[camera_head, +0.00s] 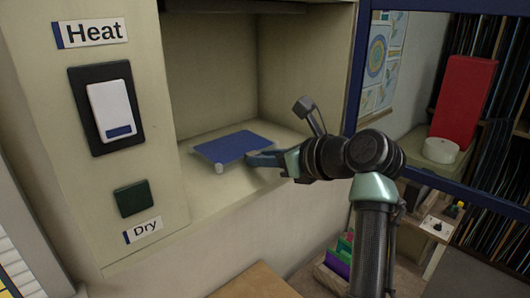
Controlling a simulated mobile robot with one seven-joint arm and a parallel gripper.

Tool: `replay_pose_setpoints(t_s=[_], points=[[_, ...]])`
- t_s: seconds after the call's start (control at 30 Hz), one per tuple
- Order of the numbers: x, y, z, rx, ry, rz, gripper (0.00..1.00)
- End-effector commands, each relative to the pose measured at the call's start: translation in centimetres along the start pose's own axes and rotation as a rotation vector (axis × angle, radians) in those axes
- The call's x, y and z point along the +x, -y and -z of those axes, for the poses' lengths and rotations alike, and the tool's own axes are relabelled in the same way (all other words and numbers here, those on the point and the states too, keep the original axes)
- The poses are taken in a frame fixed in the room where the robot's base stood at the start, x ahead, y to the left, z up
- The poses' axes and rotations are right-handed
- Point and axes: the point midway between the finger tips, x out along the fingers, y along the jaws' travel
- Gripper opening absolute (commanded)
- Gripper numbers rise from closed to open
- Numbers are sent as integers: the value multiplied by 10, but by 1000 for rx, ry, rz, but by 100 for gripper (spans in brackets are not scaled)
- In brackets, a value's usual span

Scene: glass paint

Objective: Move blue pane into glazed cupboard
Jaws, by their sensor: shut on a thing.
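The blue pane (232,147) lies roughly flat inside an open cream compartment, above its floor or touching it; I cannot tell which. My gripper (262,158) reaches in from the right and is shut on the pane's right edge. The finger contact is small and partly hidden. A blue-framed glazed cupboard (357,62) stands to the right of the compartment. A red pane (464,100) stands upright behind its frame, with a white round holder (440,150) at its foot.
A small whitish cylinder (219,168) shows at the pane's front edge. The compartment's left panel (155,190) has a "Heat" switch (110,108) and a dark green "Dry" button (134,198). A box of coloured pieces (336,262) sits low, near my arm. The compartment's back wall (210,75) is bare.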

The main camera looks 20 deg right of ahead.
Motion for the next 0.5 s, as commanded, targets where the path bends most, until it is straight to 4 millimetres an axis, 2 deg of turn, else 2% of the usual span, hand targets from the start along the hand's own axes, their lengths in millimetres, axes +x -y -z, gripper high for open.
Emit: replay_pose_setpoints(t_s=[0.27,0.3,0.43,0.5], points=[[1,0,2,1,2,0,0],[1,0,2,1,0,0,37],[1,0,2,1,0,0,60],[1,0,2,1,0,0,62]])
